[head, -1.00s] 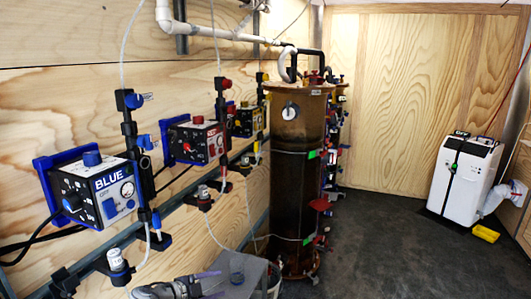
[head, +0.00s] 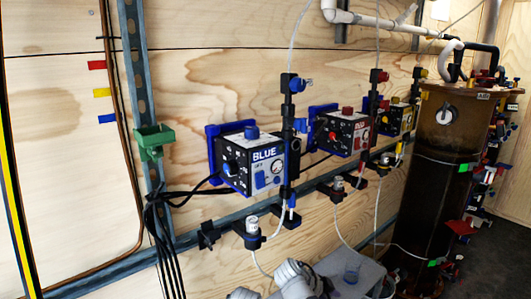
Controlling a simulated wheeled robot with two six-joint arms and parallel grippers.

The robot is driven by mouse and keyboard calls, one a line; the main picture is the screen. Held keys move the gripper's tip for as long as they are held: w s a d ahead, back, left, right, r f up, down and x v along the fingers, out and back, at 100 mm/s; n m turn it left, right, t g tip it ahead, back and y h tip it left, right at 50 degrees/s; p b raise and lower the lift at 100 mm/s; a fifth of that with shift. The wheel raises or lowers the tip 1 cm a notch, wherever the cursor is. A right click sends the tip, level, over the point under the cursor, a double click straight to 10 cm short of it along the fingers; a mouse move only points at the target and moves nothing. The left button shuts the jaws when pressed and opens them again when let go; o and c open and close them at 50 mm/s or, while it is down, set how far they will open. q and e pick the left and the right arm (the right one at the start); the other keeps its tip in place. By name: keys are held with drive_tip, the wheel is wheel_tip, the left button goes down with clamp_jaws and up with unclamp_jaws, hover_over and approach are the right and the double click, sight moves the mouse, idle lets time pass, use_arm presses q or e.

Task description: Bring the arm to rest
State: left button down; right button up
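No held object can be made out. My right gripper is out of view.
Blue (head: 255,163), red (head: 342,132) and yellow (head: 398,119) pump boxes line the wooden wall. A brown tank (head: 435,180) stands right. A green holder (head: 153,138) hangs left above black cables.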

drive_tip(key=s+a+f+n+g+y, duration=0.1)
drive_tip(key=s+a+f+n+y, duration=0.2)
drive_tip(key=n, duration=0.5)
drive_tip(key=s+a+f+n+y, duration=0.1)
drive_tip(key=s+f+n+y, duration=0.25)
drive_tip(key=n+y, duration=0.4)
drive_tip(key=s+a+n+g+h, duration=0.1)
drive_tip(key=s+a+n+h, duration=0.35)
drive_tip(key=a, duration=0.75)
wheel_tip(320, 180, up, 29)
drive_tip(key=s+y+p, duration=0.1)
drive_tip(key=p, duration=2.8)
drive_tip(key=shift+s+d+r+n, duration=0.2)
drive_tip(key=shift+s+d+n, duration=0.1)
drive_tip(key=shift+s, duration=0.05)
